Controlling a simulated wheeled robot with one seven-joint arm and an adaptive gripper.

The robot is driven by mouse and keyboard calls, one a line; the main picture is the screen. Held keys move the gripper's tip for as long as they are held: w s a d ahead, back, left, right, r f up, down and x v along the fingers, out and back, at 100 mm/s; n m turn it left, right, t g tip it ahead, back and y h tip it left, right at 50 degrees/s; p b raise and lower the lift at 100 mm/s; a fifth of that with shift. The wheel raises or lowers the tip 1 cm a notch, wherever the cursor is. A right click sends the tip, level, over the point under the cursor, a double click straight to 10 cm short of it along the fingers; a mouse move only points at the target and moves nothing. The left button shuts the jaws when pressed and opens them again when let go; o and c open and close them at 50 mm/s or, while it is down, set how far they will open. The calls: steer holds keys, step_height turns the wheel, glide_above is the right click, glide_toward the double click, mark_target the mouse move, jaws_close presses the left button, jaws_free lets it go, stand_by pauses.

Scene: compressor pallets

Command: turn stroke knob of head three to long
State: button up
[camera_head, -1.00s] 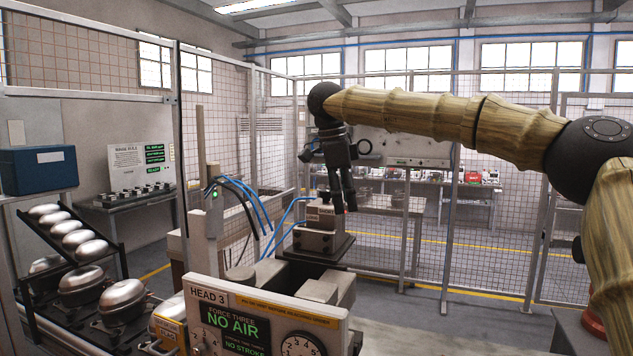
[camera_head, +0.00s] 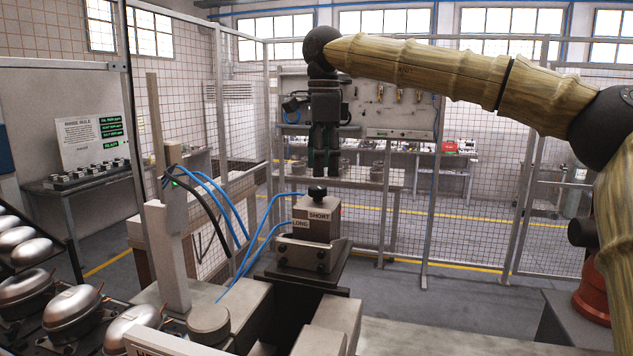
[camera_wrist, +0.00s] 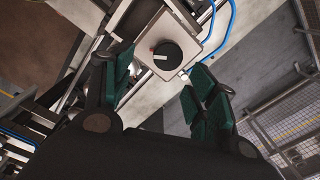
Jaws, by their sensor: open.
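The stroke knob (camera_head: 317,192) is a black round knob on top of a grey box (camera_head: 305,252). The box has a SHORT label on one face and a LONG label on the face to its left. In the wrist view the knob (camera_wrist: 168,55) sits on a pale square plate (camera_wrist: 172,30), with a small red and white mark on its left side. My gripper (camera_head: 324,172) points down just above the knob, open and empty. In the wrist view my gripper's green finger pads (camera_wrist: 160,75) stand apart, on either side below the knob, not visibly touching it.
Blue hoses (camera_head: 262,235) run to the box's left side. A grey post (camera_head: 168,240) stands left of it. Several silver compressors (camera_head: 80,310) sit at lower left. The HEAD 3 panel is nearly all out of view. Mesh fencing (camera_head: 460,200) stands behind.

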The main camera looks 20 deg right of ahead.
mark_target(319, 186)
steer(key=shift+s+f+p, duration=0.25)
steer(key=shift+s+f, duration=0.1)
steer(key=shift+s, duration=0.25)
steer(key=shift+s+f+p, duration=0.2)
steer(key=shift+s+f, duration=0.15)
steer(key=shift+s, duration=0.2)
steer(key=w+f, duration=0.5)
steer(key=shift+a+p, duration=0.2)
steer(key=shift+p, duration=0.15)
steer(key=s, duration=0.1)
steer(key=s+r, duration=0.1)
steer(key=s, duration=0.1)
steer(key=shift+d+r, duration=0.2)
steer(key=shift+c, duration=1.2)
steer(key=shift+w+f, duration=0.15)
steer(key=shift+w, duration=0.05)
steer(key=c, duration=0.3)
steer(key=shift+w+a+f, duration=0.1)
steer(key=shift+w+f, duration=0.2)
steer(key=shift+w, duration=0.2)
steer(key=c, duration=0.4)
steer(key=shift+a, duration=0.1)
steer(key=shift+c, duration=0.5)
steer(key=shift+s+r, duration=0.1)
